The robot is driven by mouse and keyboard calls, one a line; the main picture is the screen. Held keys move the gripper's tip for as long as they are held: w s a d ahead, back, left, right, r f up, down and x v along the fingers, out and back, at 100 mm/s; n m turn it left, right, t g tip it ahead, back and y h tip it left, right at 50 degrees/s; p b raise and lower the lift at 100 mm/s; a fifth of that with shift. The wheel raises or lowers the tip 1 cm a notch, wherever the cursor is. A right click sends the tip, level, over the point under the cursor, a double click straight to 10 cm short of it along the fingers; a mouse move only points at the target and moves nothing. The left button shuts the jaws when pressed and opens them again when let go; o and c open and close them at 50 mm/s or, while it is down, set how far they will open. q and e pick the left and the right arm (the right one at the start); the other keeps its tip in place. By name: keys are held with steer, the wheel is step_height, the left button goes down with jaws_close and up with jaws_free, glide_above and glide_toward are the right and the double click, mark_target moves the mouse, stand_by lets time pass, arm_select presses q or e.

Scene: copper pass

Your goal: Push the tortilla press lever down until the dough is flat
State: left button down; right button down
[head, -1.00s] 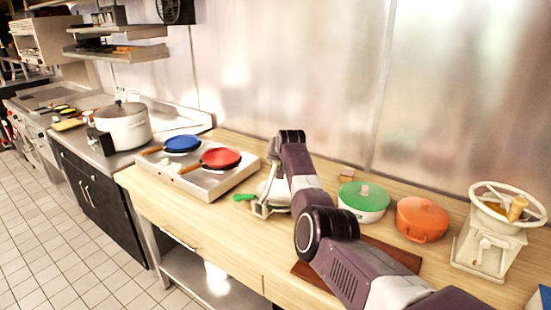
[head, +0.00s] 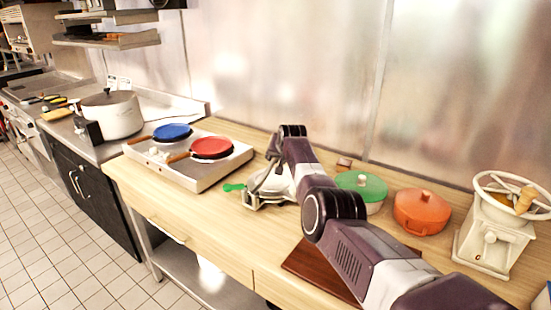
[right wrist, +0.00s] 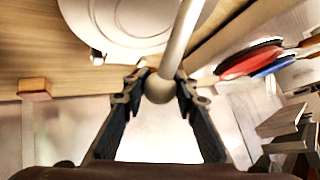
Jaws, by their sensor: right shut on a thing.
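The tortilla press (head: 284,186) is a pale metal device on the wooden counter, partly hidden behind my right arm. In the right wrist view its round pale plate (right wrist: 120,22) is at the top. Its silver lever (right wrist: 181,38) runs down to a ball end between my fingers. My right gripper (right wrist: 160,85) is shut on this lever end. In the head view the right gripper (head: 273,154) is above the press, small and partly hidden. The dough cannot be made out. My left gripper is not in view.
A burner unit (head: 208,177) with a blue pan (head: 172,131) and a red pan (head: 211,147) stands left of the press. A green-lidded pot (head: 361,186), an orange pot (head: 421,212) and a grinder (head: 490,240) stand right.

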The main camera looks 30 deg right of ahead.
steer(key=shift+s+d+f, duration=0.1)
steer(key=shift+d+f, duration=0.1)
steer(key=shift+f, duration=0.3)
steer(key=c, duration=2)
jaws_free()
steer(key=o, duration=0.5)
steer(key=shift+s+d+r, duration=0.1)
steer(key=shift+s, duration=0.05)
steer(key=shift+c, duration=0.2)
steer(key=shift+r, duration=0.1)
steer(key=shift+r, duration=0.1)
steer(key=shift+a+r, duration=0.15)
steer(key=shift+a, duration=0.05)
steer(key=v, duration=1.1)
steer(key=shift+s, duration=0.3)
steer(key=shift+r, duration=0.1)
